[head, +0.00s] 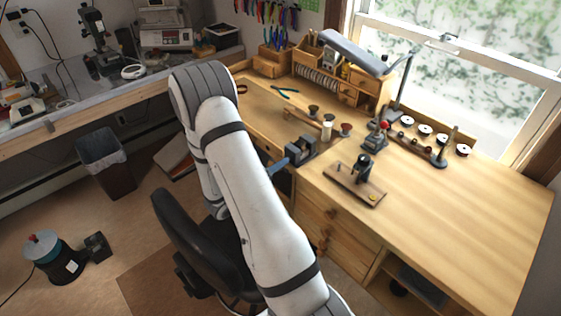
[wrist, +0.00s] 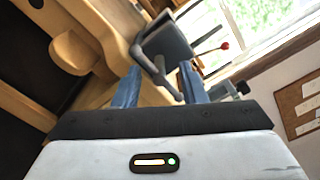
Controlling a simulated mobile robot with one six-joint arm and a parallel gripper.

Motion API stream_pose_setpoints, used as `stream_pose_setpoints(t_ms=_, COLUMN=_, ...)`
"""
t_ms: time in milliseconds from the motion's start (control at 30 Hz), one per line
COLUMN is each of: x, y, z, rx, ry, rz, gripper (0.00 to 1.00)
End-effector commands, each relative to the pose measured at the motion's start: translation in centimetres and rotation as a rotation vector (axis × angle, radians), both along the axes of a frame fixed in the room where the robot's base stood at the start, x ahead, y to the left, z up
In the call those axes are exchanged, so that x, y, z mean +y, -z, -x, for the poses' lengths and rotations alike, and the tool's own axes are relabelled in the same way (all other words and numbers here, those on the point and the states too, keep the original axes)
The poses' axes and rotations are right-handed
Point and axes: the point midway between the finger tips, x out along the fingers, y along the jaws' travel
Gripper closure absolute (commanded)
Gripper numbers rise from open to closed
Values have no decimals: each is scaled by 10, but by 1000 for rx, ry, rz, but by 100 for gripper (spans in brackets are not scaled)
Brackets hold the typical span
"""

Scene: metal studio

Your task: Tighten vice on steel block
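A dark grey vice (head: 302,148) is at the front edge of the wooden workbench in the head view. In the wrist view the vice (wrist: 168,38) is just beyond my fingers, with a dark bar-like part reaching down between them. A small grey piece (head: 295,151) shows at its jaws; I cannot tell whether this is the steel block or how tightly it sits. My gripper (wrist: 160,86) has its two blue fingers apart around the dark bar, with no clear contact. In the head view my gripper (head: 278,166) is partly hidden by my arm, just left of the vice.
A small tool on a wooden board (head: 355,184) stands right of the vice. A red-knobbed tool (head: 376,134) and spools (head: 441,138) are farther back. A black chair (head: 195,245) stands below my arm. The bench's right side is clear.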

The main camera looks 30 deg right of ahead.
Motion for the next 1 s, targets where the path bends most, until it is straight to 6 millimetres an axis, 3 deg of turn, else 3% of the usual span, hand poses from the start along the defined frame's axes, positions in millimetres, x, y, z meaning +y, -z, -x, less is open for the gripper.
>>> stream_pose_setpoints(t_ms=200, x=-18, y=0, z=-3, rx=0, ry=-1, rz=0, gripper=62)
stream_pose_setpoints(t_ms=500, x=-20, y=0, z=-3, rx=0, ry=-1, rz=0, gripper=62)
stream_pose_setpoints(t_ms=1000, x=-19, y=0, z=-4, rx=0, ry=-3, rz=-1, gripper=100)
